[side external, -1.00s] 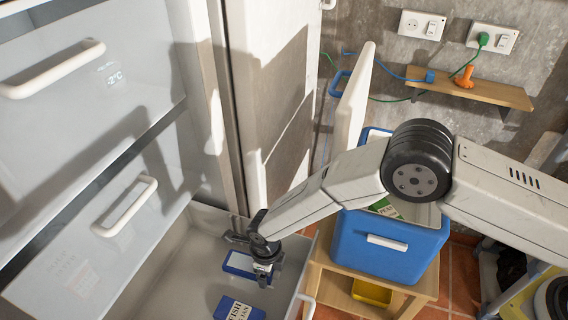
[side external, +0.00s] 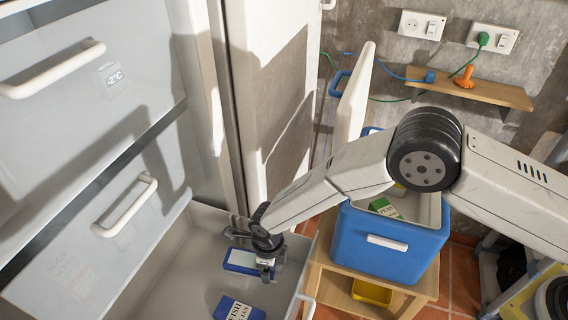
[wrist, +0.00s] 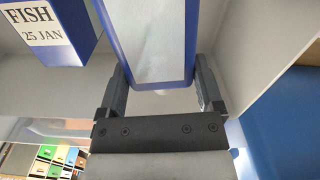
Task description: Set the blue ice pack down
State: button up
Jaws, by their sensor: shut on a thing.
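The blue ice pack shows in the wrist view (wrist: 150,35) as a pale panel with a blue rim, between the two fingers of my gripper (wrist: 160,70). In the side view the ice pack (side external: 240,260) is a blue slab with a pale face. My gripper (side external: 268,267) is shut on its right end, inside the open freezer drawer (side external: 180,275). I cannot tell whether the pack touches the drawer floor.
A blue box labelled FISH 25 JAN (side external: 238,309) lies in the drawer, nearer the camera. Right of the drawer, a blue cooler (side external: 385,255) with a green packet (side external: 385,207) inside stands open on a wooden stand (side external: 322,255). Closed freezer drawers (side external: 60,210) rise at left.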

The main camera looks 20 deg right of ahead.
jog(key=s+d+r+n, duration=0.1)
jog(key=d+r+n, duration=0.75)
jog(key=r, duration=0.25)
jog(key=s+d+r+n, duration=0.2)
jog(key=d+r+n, duration=0.6)
jog(key=r+n, duration=0.3)
jog(key=w+d+f+n, duration=0.15)
jog(key=d+n, duration=0.25)
jog(key=d, duration=1.3)
jog(key=w+d+f+m, duration=0.3)
jog(key=d+f+m, duration=0.2)
jog(key=m, duration=1)
jog(key=w+d+f+m, duration=0.3)
jog(key=d+f+m, duration=0.3)
jog(key=m, duration=0.8)
jog(key=shift+d+f+m, duration=0.3)
jog(key=shift+d+m, duration=0.05)
jog(key=shift+d, duration=0.15)
